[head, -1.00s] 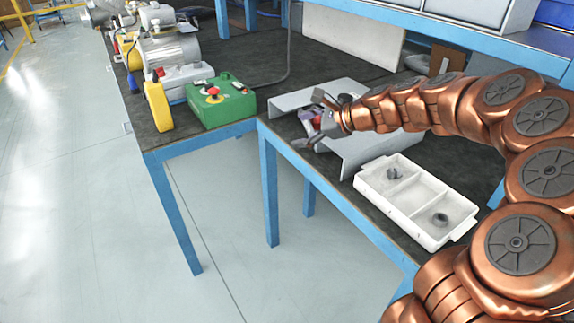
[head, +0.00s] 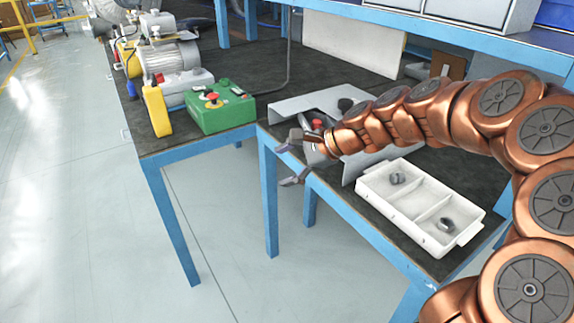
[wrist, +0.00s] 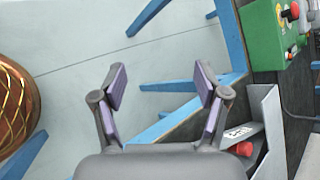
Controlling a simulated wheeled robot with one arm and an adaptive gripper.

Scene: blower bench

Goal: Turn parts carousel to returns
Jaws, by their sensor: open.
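My gripper (head: 288,163) is open and empty, beyond the blue front edge of the near bench, over the floor. In the wrist view its two purple-padded fingers (wrist: 160,84) stand wide apart with nothing between them. A red knob (head: 317,124) sits by the bent grey metal piece (head: 300,101) on the bench, just behind my gripper. The knob also shows in the wrist view (wrist: 242,149), to the lower right of the fingers and apart from them, near a small white label. I cannot make out a parts carousel; my arm hides part of the bench.
A green control box (head: 222,108), a yellow device (head: 157,110) and a motor unit (head: 172,57) stand on the far bench. The floor between benches is clear.

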